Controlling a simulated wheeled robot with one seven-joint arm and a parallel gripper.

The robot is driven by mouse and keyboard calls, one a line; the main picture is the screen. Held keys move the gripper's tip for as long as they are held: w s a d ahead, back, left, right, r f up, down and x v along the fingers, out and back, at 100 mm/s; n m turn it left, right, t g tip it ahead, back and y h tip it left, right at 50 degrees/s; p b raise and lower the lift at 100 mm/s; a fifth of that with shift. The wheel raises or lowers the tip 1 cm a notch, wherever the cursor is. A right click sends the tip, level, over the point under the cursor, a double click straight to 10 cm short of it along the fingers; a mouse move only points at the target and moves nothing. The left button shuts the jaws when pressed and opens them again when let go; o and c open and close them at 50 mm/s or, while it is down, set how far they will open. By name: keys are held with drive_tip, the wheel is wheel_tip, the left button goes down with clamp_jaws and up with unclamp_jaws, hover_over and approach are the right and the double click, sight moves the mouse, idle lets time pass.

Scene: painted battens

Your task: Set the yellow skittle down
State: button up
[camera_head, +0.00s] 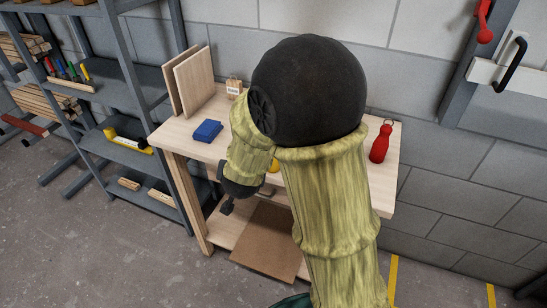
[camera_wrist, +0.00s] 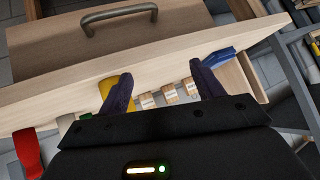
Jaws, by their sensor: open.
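The yellow skittle shows in the wrist view (camera_wrist: 107,86) at the tabletop, partly hidden behind my left finger. In the head view only a small patch of yellow (camera_head: 273,166) shows beside my arm, which hides the rest. My gripper (camera_wrist: 160,69) is open, with nothing held between its fingers. In the head view my gripper (camera_head: 227,207) hangs at the front edge of the workbench (camera_head: 178,139), lower than the top. I cannot tell whether the finger touches the skittle.
Several small blocks (camera_wrist: 168,93) line up beyond my fingers. A drawer handle (camera_wrist: 118,14) juts out nearby. Shelving (camera_head: 130,75) stands left.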

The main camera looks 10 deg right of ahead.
drive_tip(key=s+a+f+m+t+h+b, duration=0.1)
drive_tip(key=s+a+m+h, duration=0.2)
drive_tip(key=h, duration=1)
drive_tip(key=s+m, duration=0.3)
drive_tip(key=shift+a+m+h, duration=0.25)
drive_tip(key=shift+m+h, duration=0.05)
drive_tip(key=shift+h, duration=0.1)
drive_tip(key=x, duration=1.2)
drive_tip(key=shift+w+d, duration=0.1)
drive_tip(key=shift+d, duration=0.05)
